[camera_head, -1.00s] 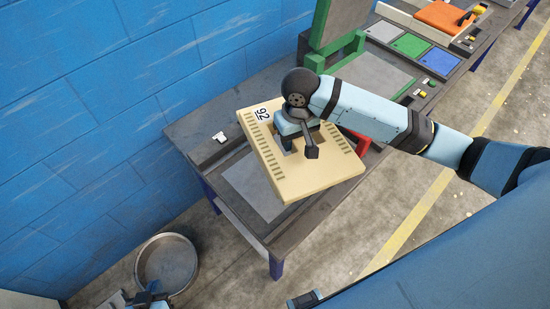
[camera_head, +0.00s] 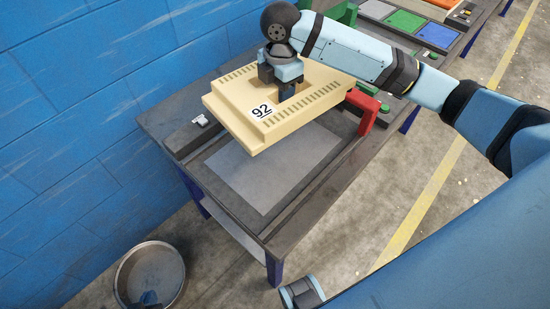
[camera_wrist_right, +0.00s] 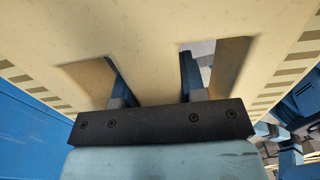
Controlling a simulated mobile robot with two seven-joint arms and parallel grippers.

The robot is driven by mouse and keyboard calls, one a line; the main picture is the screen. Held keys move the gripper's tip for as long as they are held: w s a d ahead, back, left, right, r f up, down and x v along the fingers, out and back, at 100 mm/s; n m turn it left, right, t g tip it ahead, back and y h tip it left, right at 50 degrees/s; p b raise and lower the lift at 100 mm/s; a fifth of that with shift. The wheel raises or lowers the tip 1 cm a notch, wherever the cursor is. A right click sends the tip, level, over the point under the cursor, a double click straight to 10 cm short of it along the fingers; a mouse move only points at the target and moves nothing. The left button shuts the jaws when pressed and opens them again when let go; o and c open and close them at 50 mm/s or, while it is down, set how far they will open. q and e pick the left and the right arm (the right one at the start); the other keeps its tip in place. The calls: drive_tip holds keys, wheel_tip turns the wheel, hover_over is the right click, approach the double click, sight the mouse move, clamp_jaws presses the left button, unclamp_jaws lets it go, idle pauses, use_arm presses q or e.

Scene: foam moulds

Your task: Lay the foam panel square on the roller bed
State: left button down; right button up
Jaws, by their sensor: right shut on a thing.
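The cream foam panel (camera_head: 240,98) bears a "92" label, rows of slots and openings. It is tilted above the dark table, its label corner towards the front. My right gripper (camera_head: 287,90) is shut on the panel from above. The right wrist view shows the panel (camera_wrist_right: 145,25) with a finger in each of two openings, clasping the strip between. A flat grey rectangle (camera_head: 240,178) lies on the table below and in front of the panel; I cannot make out rollers.
The metal tub (camera_head: 152,272) stands on the floor by the blue wall. A red block (camera_head: 368,112) stands on the table right of the panel. A small white item (camera_head: 201,121) sits at the left edge. Green and blue plates (camera_head: 437,36) lie farther back.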

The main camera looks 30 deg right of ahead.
sight(279, 147)
drive_tip(key=shift+w+d+r+n, duration=0.1)
drive_tip(key=shift+w+r+n, duration=0.1)
drive_tip(key=shift+n, duration=0.6)
wheel_tip(279, 147, down, 20)
drive_tip(key=shift+r+b, duration=0.15)
drive_tip(key=shift+b, duration=0.9)
drive_tip(key=shift+r, duration=0.1)
drive_tip(key=o, duration=1)
